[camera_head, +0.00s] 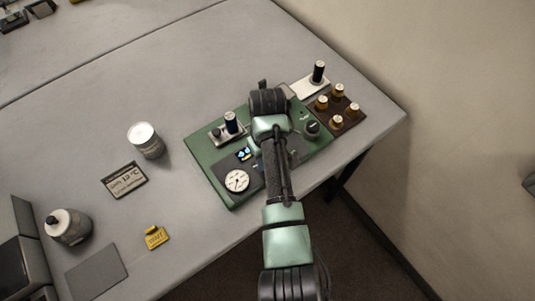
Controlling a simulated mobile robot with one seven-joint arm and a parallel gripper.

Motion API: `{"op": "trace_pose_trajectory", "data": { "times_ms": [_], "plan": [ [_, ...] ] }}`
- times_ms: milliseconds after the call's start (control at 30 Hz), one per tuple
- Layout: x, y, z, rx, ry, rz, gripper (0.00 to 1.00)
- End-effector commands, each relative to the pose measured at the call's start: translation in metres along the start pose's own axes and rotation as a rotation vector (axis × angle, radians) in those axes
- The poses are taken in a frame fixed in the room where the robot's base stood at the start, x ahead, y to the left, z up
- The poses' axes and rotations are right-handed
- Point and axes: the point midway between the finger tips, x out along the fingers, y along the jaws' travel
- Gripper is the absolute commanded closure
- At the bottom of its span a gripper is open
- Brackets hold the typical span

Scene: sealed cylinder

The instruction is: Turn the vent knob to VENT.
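A green panel (207,154) lies on the grey table. A dark round knob (312,128) sits near its right side, just right of my arm. I cannot read any label by it, so I cannot tell whether it is the vent knob or where it points. A white dial gauge (237,181) is on the panel's lower left part. My gripper's fingers are hidden behind my wrist.
Several amber vials (338,90) stand in a brown rack right of the panel. A black cylinder (318,73) stands on a white plate behind. A white can (146,140), a display (124,180), a yellow tag (156,237) and a grey bottle (68,226) are left.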

Motion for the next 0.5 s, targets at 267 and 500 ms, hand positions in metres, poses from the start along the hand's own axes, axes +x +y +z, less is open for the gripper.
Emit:
{"op": "trace_pose_trajectory", "data": {
  "times_ms": [267, 500],
  "plan": [
    [-0.0025, -0.0007, -0.0004, 0.239, 0.0, -0.001, 1.0],
    [-0.002, -0.0002, -0.0006, 0.393, 0.001, 0.0, 1.0]
  ]
}}
